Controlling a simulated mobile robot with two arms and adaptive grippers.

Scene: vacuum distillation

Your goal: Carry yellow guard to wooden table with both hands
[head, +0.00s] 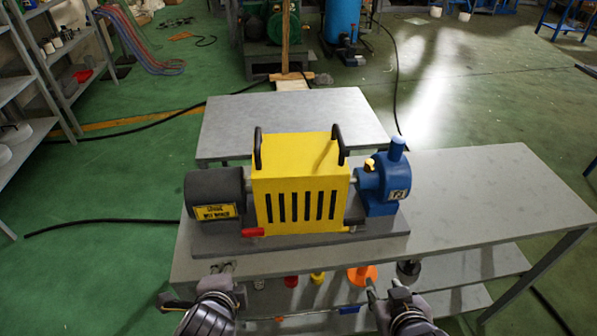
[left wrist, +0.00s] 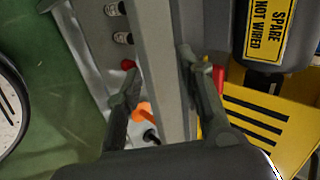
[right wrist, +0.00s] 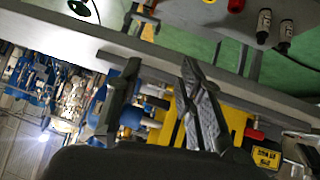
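The yellow guard (head: 300,190) is a slotted box with two black handles (head: 257,150) on its top edges. It sits over a pump assembly on a grey bench, between a black motor (head: 214,193) and a blue pump (head: 383,182). Part of the guard shows in the left wrist view (left wrist: 260,112) and in the right wrist view (right wrist: 237,122). My left gripper (head: 223,268) is open and empty at the bench's front edge, below the motor. My right gripper (head: 382,286) is open and empty at the front edge, right of the guard. I cannot identify a wooden table.
The grey bench (head: 480,190) has free room on its right. A lower shelf (head: 455,298) holds small coloured items, including an orange one (head: 361,274). A bare grey table (head: 290,112) stands behind. Shelving (head: 30,75) is at left. A black cable (head: 110,220) lies on the green floor.

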